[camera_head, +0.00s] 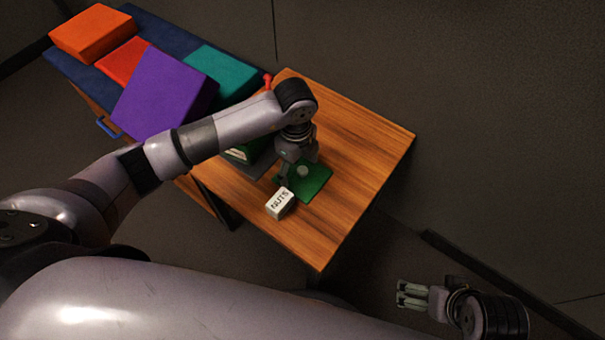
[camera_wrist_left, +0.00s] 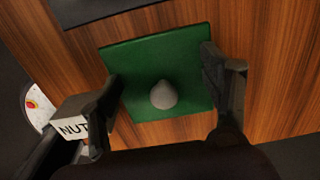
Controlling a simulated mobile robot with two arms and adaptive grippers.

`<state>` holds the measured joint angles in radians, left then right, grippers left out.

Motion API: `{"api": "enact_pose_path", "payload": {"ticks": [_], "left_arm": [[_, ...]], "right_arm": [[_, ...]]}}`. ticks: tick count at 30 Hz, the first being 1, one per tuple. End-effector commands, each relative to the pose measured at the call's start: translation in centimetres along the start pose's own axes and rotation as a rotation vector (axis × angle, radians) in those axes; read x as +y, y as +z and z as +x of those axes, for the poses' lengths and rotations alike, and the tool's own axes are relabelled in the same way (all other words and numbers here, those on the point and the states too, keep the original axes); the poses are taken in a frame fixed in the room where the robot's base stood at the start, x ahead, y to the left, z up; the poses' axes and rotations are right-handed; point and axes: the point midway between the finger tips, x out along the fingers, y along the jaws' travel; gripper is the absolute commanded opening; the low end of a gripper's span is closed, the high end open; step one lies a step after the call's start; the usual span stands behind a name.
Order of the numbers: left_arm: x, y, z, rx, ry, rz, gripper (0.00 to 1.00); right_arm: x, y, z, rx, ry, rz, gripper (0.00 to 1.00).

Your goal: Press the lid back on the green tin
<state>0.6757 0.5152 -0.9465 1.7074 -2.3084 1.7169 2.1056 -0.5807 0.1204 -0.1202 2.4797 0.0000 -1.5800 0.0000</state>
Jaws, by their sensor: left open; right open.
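A flat square green lid (camera_head: 318,186) with a grey knob lies on the wooden table. In the left wrist view the lid (camera_wrist_left: 135,57) and its knob (camera_wrist_left: 163,95) show between my fingers. My left gripper (camera_head: 292,170) is open above the lid, one finger on each side of the knob, apart from it. The green tin (camera_head: 238,155) shows only in part behind my left arm, with a pale mark on its side; its top is hidden. My right gripper (camera_head: 412,295) is open and empty, off to the right of the table.
A white box marked NUTS (camera_head: 280,203) stands close beside the lid, near my left finger. A dark grey mat (camera_head: 258,166) lies by the tin. Purple (camera_head: 165,92), teal, red and orange blocks sit on a blue surface at the left. The table's right part is clear.

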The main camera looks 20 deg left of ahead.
Motion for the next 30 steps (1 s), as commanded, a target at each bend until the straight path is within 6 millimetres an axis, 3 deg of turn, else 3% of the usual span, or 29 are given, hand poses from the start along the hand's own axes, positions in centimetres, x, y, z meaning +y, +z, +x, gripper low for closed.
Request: {"api": "enact_pose_path", "payload": {"ticks": [30], "left_arm": [[0.06, 0.03, 0.43, -0.002, 0.001, -0.002, 0.01]], "right_arm": [[0.01, 0.00, 0.09, 0.001, 0.000, 0.000, 1.00]]}}
